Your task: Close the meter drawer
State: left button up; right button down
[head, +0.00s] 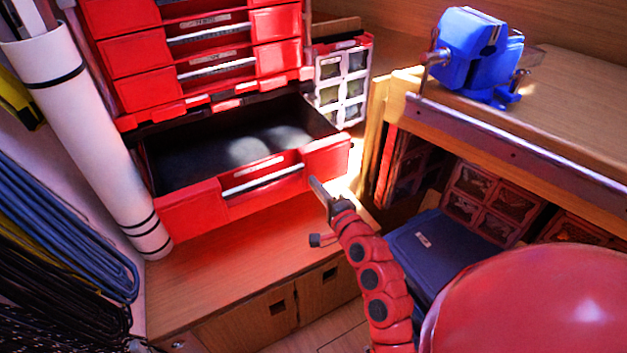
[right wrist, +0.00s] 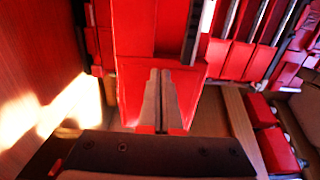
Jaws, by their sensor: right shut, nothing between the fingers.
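The drawer that stands open (head: 180,214) is the lowest one of the red cabinet (head: 132,56) in the head view. It is pulled out and shows a dark, seemingly empty inside. Its red front has a silver handle bar and a small label too small to read. My right gripper (head: 316,186) is shut and empty, close to the right end of the drawer front. Whether it touches the front I cannot tell. In the right wrist view the closed fingers (right wrist: 160,78) lie before a red surface. My left gripper is out of view.
A wooden ledge (head: 200,290) lies below the drawer. A white roll (head: 88,130) stands close at its left, by coiled lines (head: 60,220). A workbench (head: 570,100) with a blue vise (head: 475,50) is at right, above a dark blue bin (head: 440,255).

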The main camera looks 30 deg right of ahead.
jog(key=shift+w, duration=0.75)
